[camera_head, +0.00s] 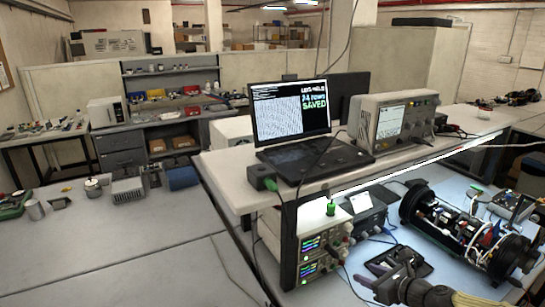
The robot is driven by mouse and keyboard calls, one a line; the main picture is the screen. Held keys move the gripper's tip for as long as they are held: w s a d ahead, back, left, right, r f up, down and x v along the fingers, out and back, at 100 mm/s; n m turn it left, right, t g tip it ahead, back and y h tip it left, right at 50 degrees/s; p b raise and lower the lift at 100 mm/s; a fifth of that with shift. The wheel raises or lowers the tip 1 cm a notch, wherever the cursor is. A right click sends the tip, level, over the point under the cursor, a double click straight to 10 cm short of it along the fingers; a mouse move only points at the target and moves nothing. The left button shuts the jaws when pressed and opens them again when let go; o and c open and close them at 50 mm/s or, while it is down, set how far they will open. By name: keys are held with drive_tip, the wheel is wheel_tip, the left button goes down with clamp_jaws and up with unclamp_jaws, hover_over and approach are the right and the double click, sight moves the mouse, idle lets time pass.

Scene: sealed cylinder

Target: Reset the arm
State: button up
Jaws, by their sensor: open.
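My gripper (372,286) shows at the bottom right edge of the picture, low over the lit bench, with its fingers pointing left. It is open, and I see nothing held in it. My arm runs from it out of the bottom right corner. A black cylinder frame (420,203) with round end pieces and exposed electronics lies on the bench to the right of and behind my gripper. A dark tool case (408,262) lies just behind my gripper; I cannot tell whether they touch.
The left bench (130,255) is mostly clear in front.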

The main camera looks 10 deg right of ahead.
drive_tip(key=s+a+f+n+g+h, duration=0.1)
drive_tip(key=s+a+f+n+g, duration=0.3)
drive_tip(key=a+n, duration=0.35)
drive_tip(key=s+a+f+n+g, duration=0.3)
drive_tip(key=a+f+n+g, duration=0.25)
drive_tip(key=n, duration=0.25)
drive_tip(key=s+a+r+n+h, duration=0.4)
drive_tip(key=s+r+n, duration=0.4)
drive_tip(key=r+n, duration=0.4)
drive_tip(key=n, duration=0.3)
drive_tip(key=shift+s+r, duration=0.2)
drive_tip(key=shift+r, duration=0.05)
drive_tip(key=shift+c, duration=1.1)
